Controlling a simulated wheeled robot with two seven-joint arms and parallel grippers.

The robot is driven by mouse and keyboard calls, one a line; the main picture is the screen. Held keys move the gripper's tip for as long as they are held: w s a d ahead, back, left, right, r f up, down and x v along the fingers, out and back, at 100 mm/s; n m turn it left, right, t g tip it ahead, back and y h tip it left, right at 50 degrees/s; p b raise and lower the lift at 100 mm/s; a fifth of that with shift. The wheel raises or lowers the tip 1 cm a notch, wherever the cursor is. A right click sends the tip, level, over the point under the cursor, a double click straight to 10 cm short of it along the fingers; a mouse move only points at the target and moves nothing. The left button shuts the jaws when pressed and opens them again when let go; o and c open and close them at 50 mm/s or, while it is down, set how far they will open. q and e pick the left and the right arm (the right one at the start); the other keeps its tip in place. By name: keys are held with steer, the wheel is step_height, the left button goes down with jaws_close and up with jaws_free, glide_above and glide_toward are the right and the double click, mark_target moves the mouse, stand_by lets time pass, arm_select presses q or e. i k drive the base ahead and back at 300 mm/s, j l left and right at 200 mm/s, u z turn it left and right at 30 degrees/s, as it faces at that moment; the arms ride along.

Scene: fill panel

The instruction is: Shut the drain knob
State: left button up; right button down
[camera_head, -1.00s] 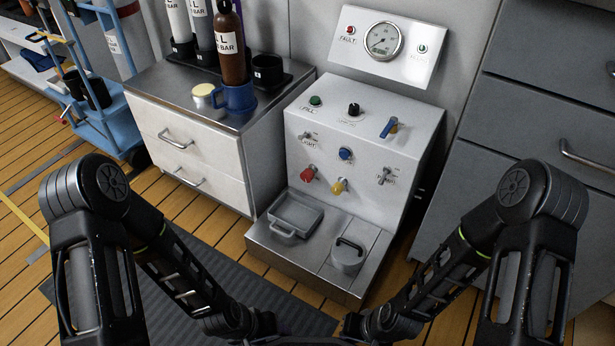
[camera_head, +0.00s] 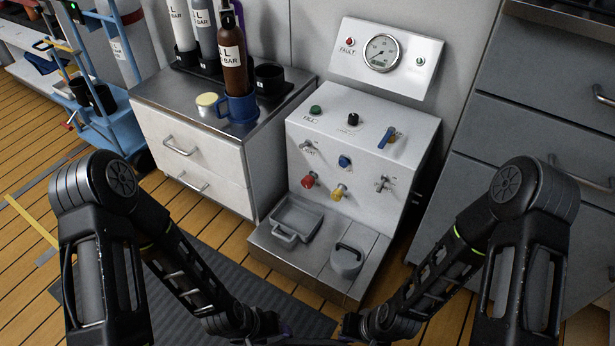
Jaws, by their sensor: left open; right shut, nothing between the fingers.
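The white sloped control panel (camera_head: 330,135) stands ahead of me. Its lower row has a red knob (camera_head: 308,181) and a yellow knob (camera_head: 339,192). A blue knob (camera_head: 344,161) sits above them, and a blue lever handle (camera_head: 387,136) is at the upper right. The labels are too small to read, so I cannot tell which is the drain knob. My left gripper (camera_head: 277,333) and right gripper (camera_head: 340,333) are low at the bottom edge, largely cut off, in front of the panel's base and apart from every knob. The left is open and the right is shut and empty.
A gauge plate (camera_head: 342,66) is above. A white drawer cabinet (camera_head: 231,180) with bottles and a blue mug (camera_head: 240,109) stands left. Grey drawers (camera_head: 530,115) are at right.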

mark_target(309, 181)
steer(key=i+j+z, duration=0.25)
steer(key=j+z, duration=0.3)
steer(key=i+j+z, duration=0.1)
steer(key=j+z, duration=0.15)
steer(key=j, duration=0.15)
